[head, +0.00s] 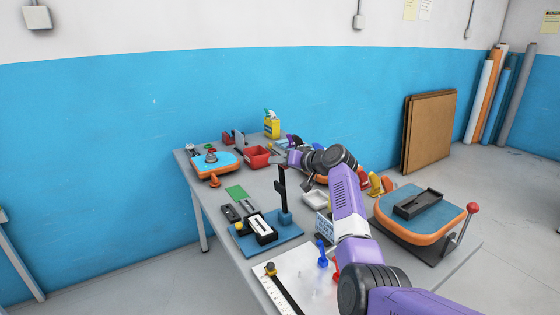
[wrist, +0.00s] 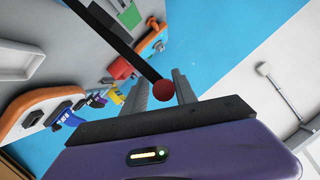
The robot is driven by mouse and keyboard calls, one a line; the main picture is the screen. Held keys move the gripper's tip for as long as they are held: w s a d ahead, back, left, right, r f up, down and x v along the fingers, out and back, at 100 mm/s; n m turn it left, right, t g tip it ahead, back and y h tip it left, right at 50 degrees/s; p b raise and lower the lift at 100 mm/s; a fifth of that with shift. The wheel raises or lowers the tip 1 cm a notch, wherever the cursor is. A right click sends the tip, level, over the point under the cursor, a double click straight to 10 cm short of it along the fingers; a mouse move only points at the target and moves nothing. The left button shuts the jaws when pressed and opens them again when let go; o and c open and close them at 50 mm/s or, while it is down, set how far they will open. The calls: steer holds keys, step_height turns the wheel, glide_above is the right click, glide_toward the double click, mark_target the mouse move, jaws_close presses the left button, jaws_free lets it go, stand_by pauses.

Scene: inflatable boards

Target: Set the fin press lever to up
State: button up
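A press with a flat blue base (head: 276,238) stands on the table. Its black lever (head: 282,188) rises nearly upright from a small blue block, up to my gripper (head: 282,160). The wrist view shows the black lever (wrist: 120,45) ending in a red knob (wrist: 163,91). The knob sits between the two grey fingers of my gripper (wrist: 162,88), filling the gap, and they look shut on it. In the head view the knob is hidden by my gripper. I cannot read any label on the press.
A second lever with a red ball (head: 472,208) stands beside an orange and blue board (head: 425,212) at the right. A red bin (head: 256,157), a yellow bottle (head: 271,127) and a smaller orange board (head: 213,164) stand farther back. A white sheet (head: 300,276) lies in front.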

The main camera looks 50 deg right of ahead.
steer(key=shift+o, duration=0.4)
steer(key=shift+r, duration=0.1)
steer(key=shift+s+r, duration=0.1)
steer(key=shift+r, duration=0.05)
steer(key=b+v, duration=0.1)
steer(key=v, duration=0.6)
steer(key=shift+s, duration=0.25)
